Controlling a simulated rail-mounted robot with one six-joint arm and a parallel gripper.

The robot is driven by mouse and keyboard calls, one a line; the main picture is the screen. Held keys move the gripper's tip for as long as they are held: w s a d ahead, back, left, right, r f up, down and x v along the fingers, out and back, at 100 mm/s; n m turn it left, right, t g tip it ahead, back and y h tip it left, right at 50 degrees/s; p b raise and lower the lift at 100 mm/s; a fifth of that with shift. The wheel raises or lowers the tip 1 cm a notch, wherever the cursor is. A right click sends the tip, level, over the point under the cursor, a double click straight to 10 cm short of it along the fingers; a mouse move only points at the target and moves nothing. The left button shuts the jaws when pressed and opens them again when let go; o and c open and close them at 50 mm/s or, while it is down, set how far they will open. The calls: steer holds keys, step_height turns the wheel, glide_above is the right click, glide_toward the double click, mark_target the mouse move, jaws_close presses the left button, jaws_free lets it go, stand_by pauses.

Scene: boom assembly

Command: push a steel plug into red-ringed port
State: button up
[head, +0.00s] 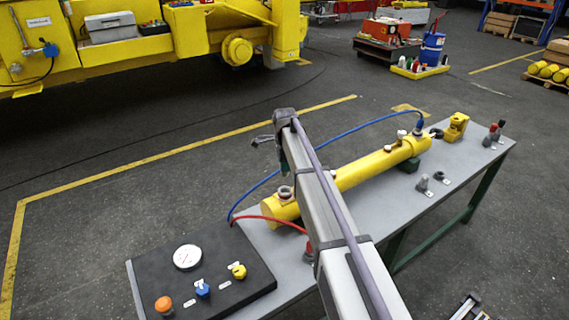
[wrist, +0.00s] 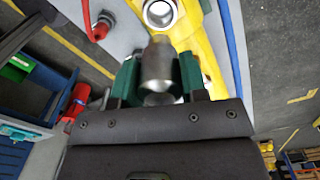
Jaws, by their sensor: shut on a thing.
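My gripper (wrist: 160,72) shows in the wrist view with its green fingers shut on a steel plug (wrist: 157,58). The plug's tip points toward an open, round steel port (wrist: 160,13) on the yellow cylinder (wrist: 200,45). No red ring is clear on this port. In the head view, the yellow cylinder (head: 365,170) lies along the bench, with a port (head: 285,193) at its left end. My arm hides the plug and most of my gripper there.
The grey bench (head: 465,172) holds a black panel (head: 240,265) with a gauge and knobs. A red hose (head: 262,219) and a blue hose (head: 330,136) run near the cylinder. Small fittings (head: 423,184) and a yellow block (head: 456,127) stand at the right.

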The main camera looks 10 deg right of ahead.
step_height(320, 180, down, 9)
steer(key=b, duration=0.9)
steer(key=shift+f, duration=0.15)
steer(key=o, duration=1.2)
steer(key=shift+c, duration=0.2)
step_height(320, 180, up, 11)
steer(key=p, duration=1.1)
